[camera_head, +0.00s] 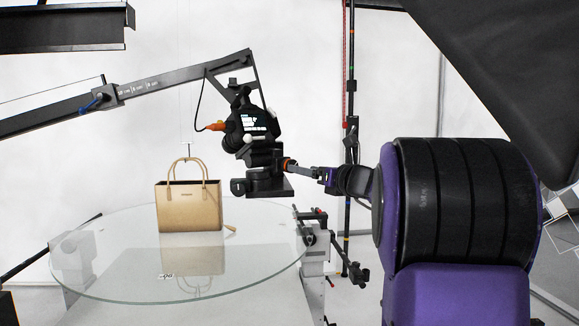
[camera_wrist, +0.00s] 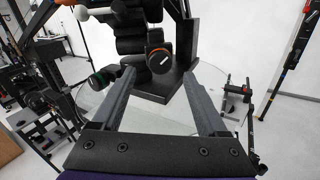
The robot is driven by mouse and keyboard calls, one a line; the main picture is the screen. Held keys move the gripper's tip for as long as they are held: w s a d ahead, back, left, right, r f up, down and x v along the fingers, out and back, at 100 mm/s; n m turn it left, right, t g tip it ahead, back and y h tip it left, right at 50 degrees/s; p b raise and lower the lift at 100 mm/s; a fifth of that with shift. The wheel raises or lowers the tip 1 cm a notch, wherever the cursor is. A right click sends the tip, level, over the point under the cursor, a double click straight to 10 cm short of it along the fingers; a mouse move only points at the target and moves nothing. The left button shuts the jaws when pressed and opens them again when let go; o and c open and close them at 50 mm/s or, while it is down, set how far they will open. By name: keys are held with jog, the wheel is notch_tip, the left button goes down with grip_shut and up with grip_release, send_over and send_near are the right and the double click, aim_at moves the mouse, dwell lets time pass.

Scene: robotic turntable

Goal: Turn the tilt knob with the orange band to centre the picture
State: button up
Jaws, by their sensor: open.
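The tilt knob with the orange band (camera_head: 287,165) is on the right side of the black camera head (camera_head: 263,155). In the wrist view the knob (camera_wrist: 159,60) is a dark disc with a white line across its face and an orange rim. My gripper (camera_head: 303,170) points left at the knob in the head view. In the wrist view my gripper (camera_wrist: 158,74) has its two fingers wide apart, one on each side of the knob. Whether the fingertips reach past its face is hard to tell. No finger visibly touches it.
A tan handbag (camera_head: 190,208) stands on the round glass turntable (camera_head: 110,285) below. A jib arm (camera_head: 160,83) carries the camera, and a dark stand (camera_head: 348,130) rises behind my arm.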

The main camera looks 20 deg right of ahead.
jog(key=x, duration=0.6)
jog(key=shift+w+a+p, duration=0.1)
jog(key=shift+w+p, duration=0.15)
jog(key=shift+p, duration=0.05)
grip_shut()
jog(key=shift+f+n+b, duration=0.1)
jog(key=shift+n+b, duration=0.2)
jog(key=shift+b, duration=0.2)
